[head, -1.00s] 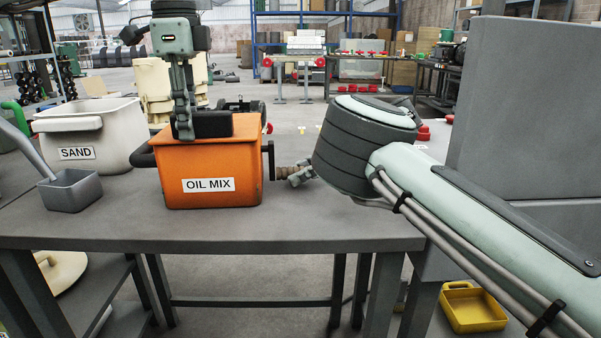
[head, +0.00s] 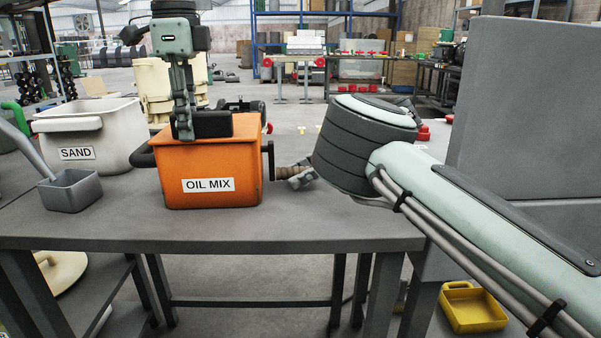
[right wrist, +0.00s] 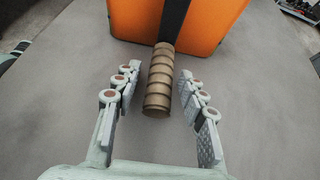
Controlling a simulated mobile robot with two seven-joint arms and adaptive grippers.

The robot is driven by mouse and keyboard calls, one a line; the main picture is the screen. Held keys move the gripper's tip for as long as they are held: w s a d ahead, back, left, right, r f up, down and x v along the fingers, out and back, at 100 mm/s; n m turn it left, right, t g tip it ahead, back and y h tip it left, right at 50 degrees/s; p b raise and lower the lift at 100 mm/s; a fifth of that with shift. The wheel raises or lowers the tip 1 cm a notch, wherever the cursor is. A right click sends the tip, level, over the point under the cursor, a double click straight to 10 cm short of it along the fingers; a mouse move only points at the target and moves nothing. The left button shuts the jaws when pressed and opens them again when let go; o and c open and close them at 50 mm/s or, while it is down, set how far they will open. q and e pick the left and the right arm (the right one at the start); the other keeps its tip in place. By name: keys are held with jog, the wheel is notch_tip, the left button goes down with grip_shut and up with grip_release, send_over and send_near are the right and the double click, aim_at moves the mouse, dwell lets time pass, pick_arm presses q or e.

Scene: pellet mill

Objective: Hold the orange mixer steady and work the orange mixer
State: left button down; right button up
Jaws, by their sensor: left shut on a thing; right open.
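The orange mixer (head: 240,170), labelled OIL MIX, stands upright on the grey table. My left gripper (head: 186,132) comes down from above and is shut on the black part on top of the mixer. The mixer's crank (head: 270,160) is on its right side and carries a ribbed brown handle (head: 287,172). My right gripper (head: 303,176) is at that handle, partly hidden by my right wrist. In the right wrist view the handle (right wrist: 160,85) lies between the open fingers of my right gripper (right wrist: 157,88), with a gap on each side. The mixer (right wrist: 215,22) is just beyond.
A cream SAND bin (head: 120,135) stands left of the mixer, with a small grey scoop (head: 75,190) in front of it. A grey panel (head: 530,100) rises at the right. The front of the table (head: 330,225) is clear.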

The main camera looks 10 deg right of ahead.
jog(key=shift+v, duration=4)
jog(key=shift+s+d+r, duration=0.1)
jog(key=shift+d+r, duration=0.1)
jog(key=shift+d, duration=0.25)
jog(key=shift+a+f, duration=0.1)
jog(key=shift+a, duration=0.05)
jog(key=shift+x, duration=4.35)
grip_shut()
